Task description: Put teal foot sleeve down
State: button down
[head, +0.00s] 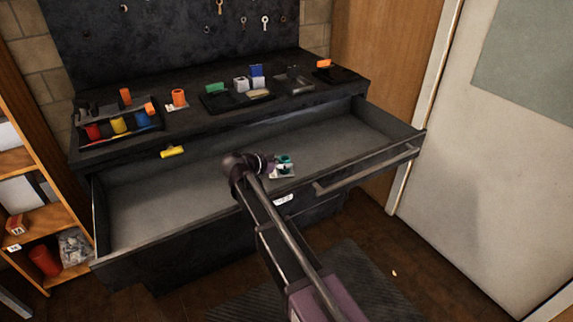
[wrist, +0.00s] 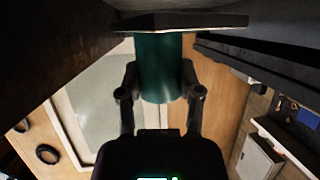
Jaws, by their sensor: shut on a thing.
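The teal foot sleeve (wrist: 160,68) is a plain teal cylinder between the two fingers of my gripper (wrist: 160,95) in the wrist view. Its far end meets or passes behind a dark flat edge at the top of that view; I cannot tell if they touch. In the head view the teal sleeve (head: 284,159) shows small and partly hidden at my gripper (head: 272,166), over the front middle of the open drawer (head: 150,203). A small pale piece shows just below the sleeve there; what it is stays unclear.
The drawer floor is mostly bare. On the cabinet top stand a tray of coloured cylinders (head: 118,138), an orange piece (head: 178,97) and a dark tray with small blocks (head: 225,101). A yellow piece (head: 172,151) lies at the drawer's back edge. A shelf (head: 45,215) stands left.

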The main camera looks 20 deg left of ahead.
jog(key=shift+f+b, duration=0.65)
jog(key=shift+c, duration=1.3)
grip_release()
jog(key=shift+r, duration=0.2)
jog(key=shift+s+a+r+p, duration=0.1)
jog(key=shift+s+r+p, duration=0.05)
jog(key=shift+r+p, duration=0.65)
jog(key=p+v, duration=0.4)
jog(key=v, duration=0.7)
jog(key=shift+s+a, duration=0.15)
jog(key=shift+s, duration=0.1)
jog(key=shift+f, duration=0.1)
